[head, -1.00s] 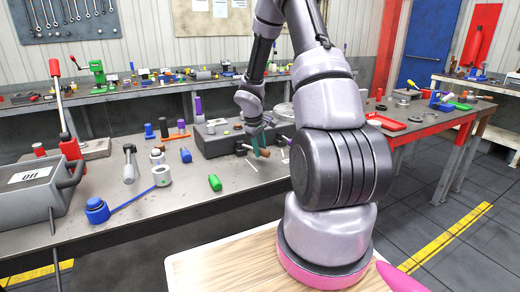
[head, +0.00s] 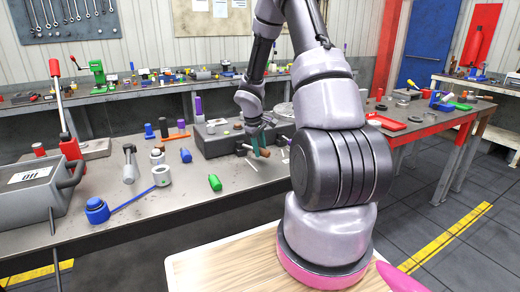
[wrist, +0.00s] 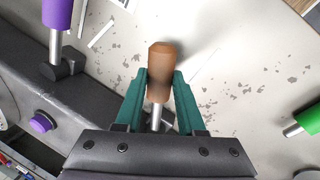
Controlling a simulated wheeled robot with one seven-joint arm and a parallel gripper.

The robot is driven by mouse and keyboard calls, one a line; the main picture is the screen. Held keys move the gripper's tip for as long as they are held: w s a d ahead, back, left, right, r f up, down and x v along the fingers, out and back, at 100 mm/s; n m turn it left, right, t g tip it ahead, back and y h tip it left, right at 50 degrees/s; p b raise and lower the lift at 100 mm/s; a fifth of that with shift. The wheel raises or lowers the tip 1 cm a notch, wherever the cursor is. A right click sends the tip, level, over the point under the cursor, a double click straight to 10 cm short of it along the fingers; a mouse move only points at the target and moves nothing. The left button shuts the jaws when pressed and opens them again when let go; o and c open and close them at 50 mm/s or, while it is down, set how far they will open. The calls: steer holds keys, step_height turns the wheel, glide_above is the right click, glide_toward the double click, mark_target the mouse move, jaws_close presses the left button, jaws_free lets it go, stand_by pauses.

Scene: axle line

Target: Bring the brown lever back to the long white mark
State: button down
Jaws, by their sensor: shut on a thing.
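The brown lever (wrist: 160,66) stands between the two green fingers of my gripper (wrist: 160,85) in the wrist view. The fingers are shut on its brown handle, and a bright metal shaft shows below the handle. In the head view the brown lever (head: 264,153) and my gripper (head: 256,140) are at the front of a dark grey box (head: 215,144) on the bench. White marks lie on the bench by the box; one long mark (wrist: 104,30) shows near the purple lever in the wrist view. I cannot tell exactly which mark lines up with the brown lever.
A purple-handled lever (wrist: 57,14) and a purple button (wrist: 41,123) are on the dark box. A green-handled piece (wrist: 308,121) is at the right. In the head view a green cylinder (head: 215,183) lies on the bench, with a grey case (head: 38,190) at the left.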

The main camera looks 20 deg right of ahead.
steer(key=shift+s+a+m+g, duration=0.15)
steer(key=shift+a+m+g, duration=0.05)
steer(key=shift+a+m, duration=0.6)
steer(key=shift+s+a+m+g, duration=0.2)
steer(key=shift+a+m, duration=0.55)
steer(key=shift+m, duration=0.1)
steer(key=shift+s+a+m+g, duration=0.15)
steer(key=shift+a+m+g, duration=0.05)
steer(key=shift+a+m, duration=0.6)
steer(key=c, duration=0.5)
jaws_free()
steer(key=v, duration=1)
steer(key=shift+a+r, duration=0.25)
steer(key=shift+r, duration=0.1)
